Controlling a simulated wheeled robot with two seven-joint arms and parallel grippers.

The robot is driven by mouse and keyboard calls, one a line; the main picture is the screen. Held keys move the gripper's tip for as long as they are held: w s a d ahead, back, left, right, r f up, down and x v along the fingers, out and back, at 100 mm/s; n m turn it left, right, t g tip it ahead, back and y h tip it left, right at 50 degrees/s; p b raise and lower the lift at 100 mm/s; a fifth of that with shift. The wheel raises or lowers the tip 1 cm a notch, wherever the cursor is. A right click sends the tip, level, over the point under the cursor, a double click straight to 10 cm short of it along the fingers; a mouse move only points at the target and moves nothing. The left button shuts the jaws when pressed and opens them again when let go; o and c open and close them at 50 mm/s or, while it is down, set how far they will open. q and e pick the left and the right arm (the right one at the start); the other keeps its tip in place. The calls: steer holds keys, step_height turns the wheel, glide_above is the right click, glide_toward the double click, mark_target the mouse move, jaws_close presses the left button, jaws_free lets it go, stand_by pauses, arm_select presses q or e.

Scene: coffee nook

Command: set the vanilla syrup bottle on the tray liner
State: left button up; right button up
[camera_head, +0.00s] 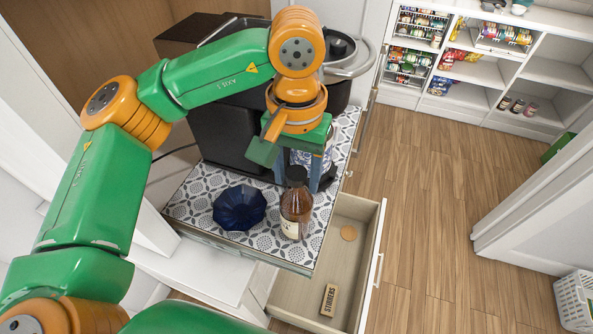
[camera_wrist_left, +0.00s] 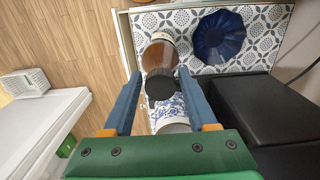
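The vanilla syrup bottle (camera_head: 295,208), amber with a black cap and a pale label, stands upright near the front of the patterned grey-and-white surface (camera_head: 196,190). I cannot tell whether this surface is the tray liner; no separate liner shows clearly. My left gripper (camera_head: 297,186) points down by the bottle, its fingers spread. In the left wrist view, the bottle (camera_wrist_left: 160,56) appears between and beyond the fingertips (camera_wrist_left: 159,74), with its cap toward me and no clear contact. My right gripper is not in view.
A dark blue faceted bowl (camera_head: 239,207) stands left of the bottle. A blue-and-white patterned container (camera_wrist_left: 168,112) is close by, partly hidden by the gripper. A black machine (camera_head: 225,135) stands behind. An open drawer (camera_head: 345,255) below holds a stirrers tag (camera_head: 329,300).

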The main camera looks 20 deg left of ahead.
arm_select(q)
steer(key=shift+o, duration=0.5)
steer(key=shift+r, duration=0.5)
step_height(320, 180, up, 11)
steer(key=p, duration=0.2)
steer(key=shift+r, duration=0.2)
